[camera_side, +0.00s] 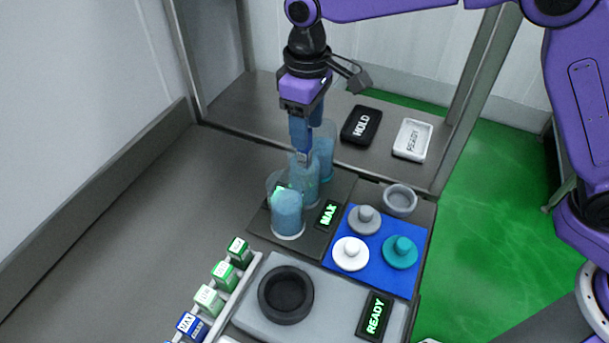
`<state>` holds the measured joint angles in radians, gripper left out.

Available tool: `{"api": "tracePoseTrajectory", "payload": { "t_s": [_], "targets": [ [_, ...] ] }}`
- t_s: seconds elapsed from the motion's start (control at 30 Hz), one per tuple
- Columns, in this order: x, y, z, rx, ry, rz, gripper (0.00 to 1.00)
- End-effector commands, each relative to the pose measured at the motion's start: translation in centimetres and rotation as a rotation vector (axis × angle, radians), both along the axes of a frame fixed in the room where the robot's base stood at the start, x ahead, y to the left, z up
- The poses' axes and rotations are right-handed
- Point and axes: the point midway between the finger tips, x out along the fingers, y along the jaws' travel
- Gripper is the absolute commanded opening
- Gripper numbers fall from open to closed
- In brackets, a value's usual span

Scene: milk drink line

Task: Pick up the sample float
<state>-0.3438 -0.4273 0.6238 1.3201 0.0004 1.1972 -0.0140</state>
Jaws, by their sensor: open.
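My gripper (304,158) points straight down at the mouth of the middle clear cup (306,188), which holds pale blue liquid. Its fingertips are partly lost against the cup, so I cannot tell how far inside they are. A front cup (287,215) and a back cup (325,160) also hold blue liquid. No float can be made out clearly inside the cups. Three knobbed discs, grey (365,220), white (351,254) and teal (400,252), sit on a blue mat (374,277) to the right. I cannot tell which thing is the sample float.
A lit MAX display (328,213) stands right of the cups. A small grey bowl (400,199) is behind the mat. HOLD (361,125) and READY (412,139) trays lie at the back. In front are a dark ring (286,295), READY display (374,315) and small cartons (223,275).

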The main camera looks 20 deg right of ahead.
Motion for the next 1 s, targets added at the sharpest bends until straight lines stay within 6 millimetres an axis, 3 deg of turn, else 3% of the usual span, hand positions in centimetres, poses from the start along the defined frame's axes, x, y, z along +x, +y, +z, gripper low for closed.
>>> {"api": "tracePoseTrajectory", "payload": {
  "t_s": [0.3,0.6,0.77,1.0],
  "targets": [
    [0.4,0.2,-4.1,-0.002,0.002,0.000,0.53],
    [0.5,0.3,-4.4,0.000,0.000,0.000,0.53],
    [0.5,0.3,-4.4,0.000,0.000,0.000,0.01],
    [0.5,0.3,-4.4,0.000,0.000,0.000,0.00]
  ]
}}
